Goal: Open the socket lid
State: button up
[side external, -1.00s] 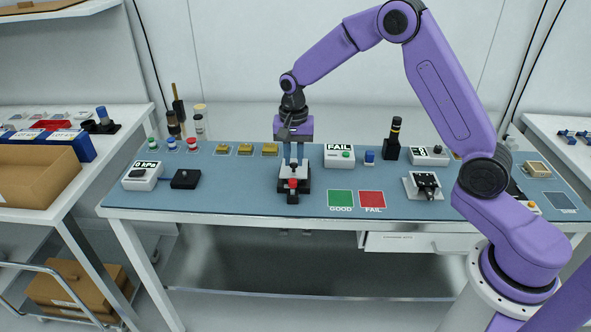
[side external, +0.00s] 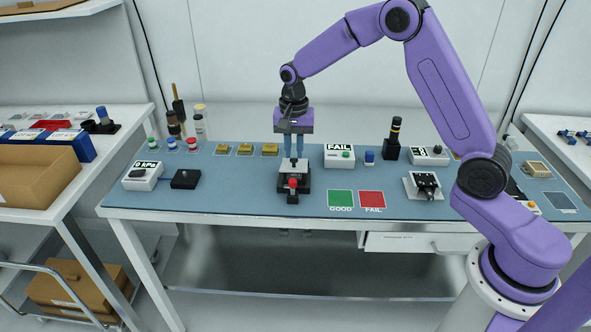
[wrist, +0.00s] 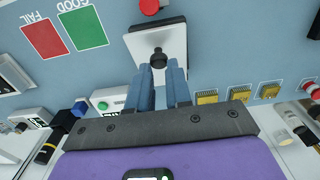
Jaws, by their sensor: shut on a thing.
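The test socket (side external: 304,186) stands on the blue bench top, with a dark base and a red-topped part (side external: 292,183) at its front. Its light lid plate (side external: 286,170) lies over the base, and a black knob stands on the lid. The knob also shows in the wrist view (wrist: 158,55), at the fingertips. My gripper (side external: 293,158) points down over the lid, its blue fingers shut on the knob. The lid looks roughly flat; I cannot tell whether it is slightly raised. The socket's inside is hidden under it.
A FAIL display box (side external: 339,156) stands close right of the gripper. Green GOOD (side external: 340,199) and red FAIL (side external: 372,199) pads lie front right. A pressure box (side external: 142,175) and black block (side external: 185,179) are left, with yellow pieces (side external: 245,150) behind.

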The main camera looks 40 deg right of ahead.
jog(key=shift+w+d+r, duration=0.15)
jog(key=shift+r, duration=0.05)
grip_shut()
jog(key=shift+w+d+r, duration=0.1)
jog(key=shift+w+d+r, duration=0.25)
jog(key=shift+r, duration=0.1)
jog(key=o, duration=0.6)
grip_release()
jog(key=shift+o, duration=0.2)
jog(key=shift+r, duration=0.1)
jog(key=shift+r, duration=2.4)
